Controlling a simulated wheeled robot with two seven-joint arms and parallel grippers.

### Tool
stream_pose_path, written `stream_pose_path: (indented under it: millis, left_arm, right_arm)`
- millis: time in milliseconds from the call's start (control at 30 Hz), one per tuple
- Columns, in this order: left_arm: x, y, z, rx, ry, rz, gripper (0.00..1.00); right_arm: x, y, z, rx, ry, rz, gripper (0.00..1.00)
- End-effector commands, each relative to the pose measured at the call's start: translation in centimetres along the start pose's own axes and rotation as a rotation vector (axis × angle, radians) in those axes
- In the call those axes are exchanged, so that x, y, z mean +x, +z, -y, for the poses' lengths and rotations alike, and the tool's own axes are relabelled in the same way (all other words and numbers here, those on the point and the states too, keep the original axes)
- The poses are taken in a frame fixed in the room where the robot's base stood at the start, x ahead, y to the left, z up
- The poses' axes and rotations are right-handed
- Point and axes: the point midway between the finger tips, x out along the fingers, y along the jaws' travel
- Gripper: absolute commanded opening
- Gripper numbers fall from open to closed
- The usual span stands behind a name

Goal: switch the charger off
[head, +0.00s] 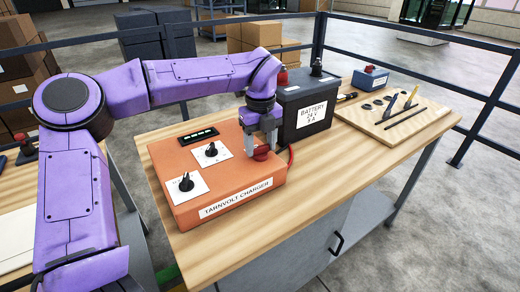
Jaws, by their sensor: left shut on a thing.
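The orange charger (235,180), labelled "TARNVOLT CHARGER", sits on the wooden trolley top. Two black knobs on white plates are on its top: one farther back (211,150), one nearer the front left (186,183). A dark display (198,134) with green bars is behind them. A red knob-like part (261,153) is at the charger's right side. My left gripper (262,145) points down over that corner, shut on the red part, whose upper portion the fingers partly hide. My right gripper is out of view.
A black battery (309,108) with red and black terminal pieces stands just behind the gripper. A red cable (291,155) runs beside the charger. A tool board (395,118) and a blue box (370,79) are at the right. The front right of the top (330,185) is clear.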

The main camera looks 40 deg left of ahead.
Motion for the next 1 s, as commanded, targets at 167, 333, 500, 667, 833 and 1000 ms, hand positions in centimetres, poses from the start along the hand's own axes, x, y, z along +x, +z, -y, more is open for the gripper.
stream_pose_path:
  millis: [167, 333, 500, 667, 833, 1000]
  left_arm:
    - [0.02, 0.11, 0.08, -0.078, -0.005, 0.005, 0.25]
    - [-0.09, 0.12, 0.08, -0.119, -0.005, 0.006, 0.25]
    - [-0.18, 0.11, 0.07, -0.136, -0.005, 0.005, 0.25]
    - [-0.22, 0.12, 0.06, -0.139, -0.005, 0.005, 0.26]
    - [-0.22, 0.12, 0.06, -0.139, -0.005, 0.004, 0.25]
    - [-0.17, 0.09, 0.04, -0.138, -0.004, 0.003, 0.81]
  right_arm:
    - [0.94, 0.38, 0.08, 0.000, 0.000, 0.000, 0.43]
    - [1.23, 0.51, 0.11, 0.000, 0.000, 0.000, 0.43]
    - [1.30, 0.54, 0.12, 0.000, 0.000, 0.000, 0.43]
    - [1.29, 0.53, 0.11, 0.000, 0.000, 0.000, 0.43]
    - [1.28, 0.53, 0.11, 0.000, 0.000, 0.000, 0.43]
    - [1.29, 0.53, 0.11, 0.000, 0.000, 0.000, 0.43]
